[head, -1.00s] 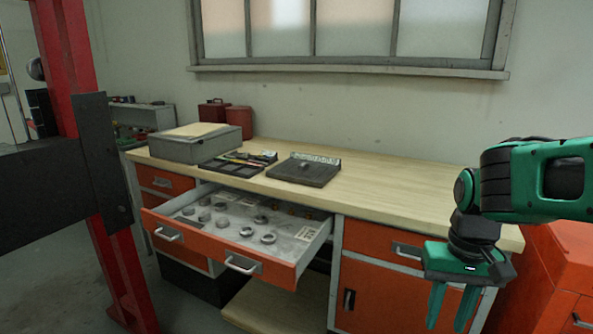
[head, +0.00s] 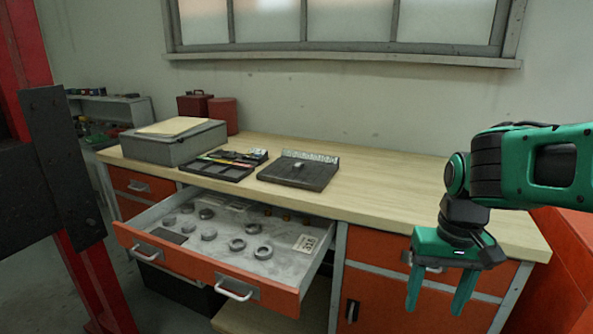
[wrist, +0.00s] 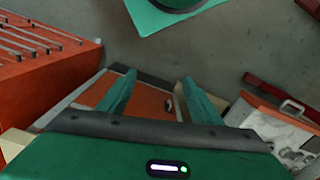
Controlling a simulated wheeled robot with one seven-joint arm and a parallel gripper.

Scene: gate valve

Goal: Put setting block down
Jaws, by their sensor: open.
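My gripper (head: 437,308) hangs at the right of the head view, fingers down, in front of the bench's right-hand cabinet. It is open and empty; the wrist view also shows its spread fingers (wrist: 159,79) with nothing between them. A small grey block (head: 298,167) sits on a dark flat plate (head: 310,182) on the workbench, well left of my gripper. It may be the setting block; I cannot tell for sure. A row of small light pieces (head: 310,156) runs along the plate's back edge.
The open drawer (head: 285,268) juts out with several metal rings and a label card. A black tool tray (head: 215,172) and a grey case (head: 172,143) stand left on the workbench (head: 400,190). The bench's right part is clear. A red post (head: 85,275) stands left.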

